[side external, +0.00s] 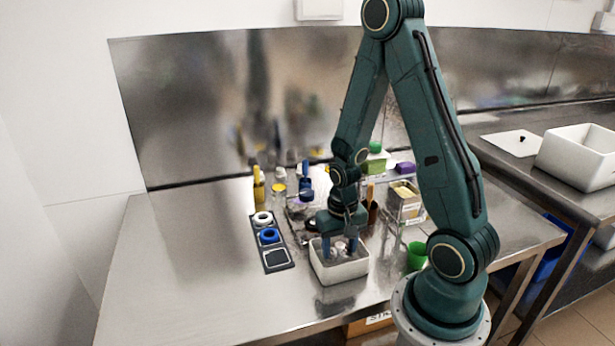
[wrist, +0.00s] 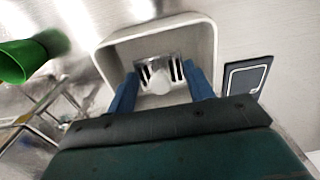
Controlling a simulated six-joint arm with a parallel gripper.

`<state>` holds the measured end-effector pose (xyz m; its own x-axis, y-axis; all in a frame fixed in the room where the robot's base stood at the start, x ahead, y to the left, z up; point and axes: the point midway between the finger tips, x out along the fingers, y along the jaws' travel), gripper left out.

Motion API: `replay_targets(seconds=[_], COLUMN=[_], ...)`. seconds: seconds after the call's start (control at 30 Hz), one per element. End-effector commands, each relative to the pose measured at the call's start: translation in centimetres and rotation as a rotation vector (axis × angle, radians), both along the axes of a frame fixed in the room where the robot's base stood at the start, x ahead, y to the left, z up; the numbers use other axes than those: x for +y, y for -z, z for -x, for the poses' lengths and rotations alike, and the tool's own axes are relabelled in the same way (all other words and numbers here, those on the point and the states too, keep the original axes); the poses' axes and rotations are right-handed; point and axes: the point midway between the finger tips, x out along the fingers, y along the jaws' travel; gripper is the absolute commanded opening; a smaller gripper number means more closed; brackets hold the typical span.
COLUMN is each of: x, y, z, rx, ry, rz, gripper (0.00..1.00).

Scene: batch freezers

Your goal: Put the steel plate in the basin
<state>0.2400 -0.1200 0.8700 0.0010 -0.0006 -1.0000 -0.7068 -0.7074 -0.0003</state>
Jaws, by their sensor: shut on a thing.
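The basin (side external: 340,268) is a white, open rectangular tub on the steel table. My gripper (side external: 340,248) points down into its opening, with its blue fingers apart at the width of what they hold. In the wrist view my gripper (wrist: 161,74) is shut on the steel plate (wrist: 147,68), a shiny piece with dark slots. The plate is within the basin's outline, and the basin's rim (wrist: 207,40) surrounds it. A pale rounded shape covers the middle of the plate. I cannot tell whether the plate touches the basin floor.
A dark tray (side external: 278,260) with white and blue rings lies left of the basin. A green cup (side external: 417,254) stands to the right. Yellow and blue items and a clear box (side external: 405,204) stand behind. The table's left side is clear.

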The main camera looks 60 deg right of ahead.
Motion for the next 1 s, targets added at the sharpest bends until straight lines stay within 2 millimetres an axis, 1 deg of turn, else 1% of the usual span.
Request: replay_targets(seconds=[0.2, 0.37, 0.9, 0.93, 1.0], x=[0.0, 0.0, 0.0, 0.0, 0.0], y=[1.8, 2.8, 3.4, 3.3, 3.3], z=[0.1, 0.0, 0.0, 0.0, 0.0], rx=[0.004, 0.002, 0.001, 0.001, 0.001], ry=[0.000, 0.000, 0.000, 0.000, 0.000], rz=[-0.002, -0.001, -0.001, -0.001, -0.001], gripper=[0.27, 0.27, 0.27, 0.58, 0.72])
